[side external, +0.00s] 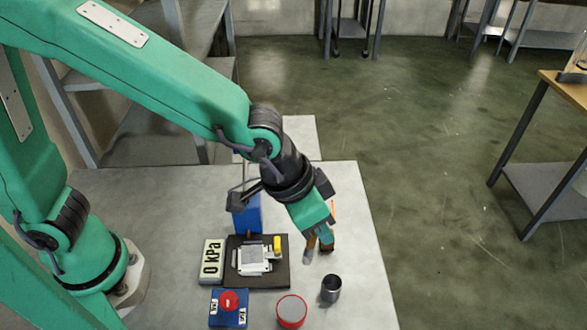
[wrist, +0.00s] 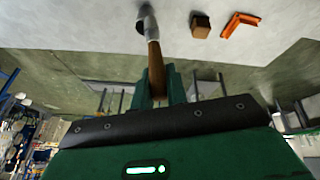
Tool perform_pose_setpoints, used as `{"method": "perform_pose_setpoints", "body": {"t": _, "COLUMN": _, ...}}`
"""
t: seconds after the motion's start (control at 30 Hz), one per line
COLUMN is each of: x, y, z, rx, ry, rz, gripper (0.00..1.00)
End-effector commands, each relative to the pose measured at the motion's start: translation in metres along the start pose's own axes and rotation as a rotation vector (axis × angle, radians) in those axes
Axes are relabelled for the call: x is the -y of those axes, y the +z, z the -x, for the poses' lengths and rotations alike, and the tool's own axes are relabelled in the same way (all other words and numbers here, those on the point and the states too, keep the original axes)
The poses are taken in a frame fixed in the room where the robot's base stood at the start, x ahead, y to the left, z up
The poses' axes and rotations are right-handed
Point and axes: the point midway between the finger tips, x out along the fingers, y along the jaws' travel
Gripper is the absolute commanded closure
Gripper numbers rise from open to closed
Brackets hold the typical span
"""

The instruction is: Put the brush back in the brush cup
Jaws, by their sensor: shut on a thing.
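My gripper (side external: 316,232) is shut on the brush and points down over the table's right part. In the wrist view the brush's brown handle (wrist: 156,70) is between the two green fingers (wrist: 159,88), with the grey metal end (wrist: 149,24) beyond them. In the side view the brush's grey end (side external: 308,255) shows below the gripper; whether it touches the table is unclear. A dark, open, upright cup (side external: 331,288), apparently the brush cup, stands nearer the camera, slightly right of the brush. The cup does not show in the wrist view.
A brown block (wrist: 201,26) and an orange angle piece (wrist: 240,23) lie beside the brush.

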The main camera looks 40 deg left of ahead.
Motion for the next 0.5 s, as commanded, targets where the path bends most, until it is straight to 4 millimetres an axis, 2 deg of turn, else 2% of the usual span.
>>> {"method": "perform_pose_setpoints", "body": {"t": 0.23, "x": -0.03, "y": -0.017, "z": -0.011, "rx": -0.117, "ry": 0.053, "rz": -0.192, "gripper": 1.0}}
{"method": "perform_pose_setpoints", "body": {"t": 0.5, "x": -0.039, "y": -0.023, "z": -0.013, "rx": -0.154, "ry": 0.066, "rz": -0.245, "gripper": 1.0}}
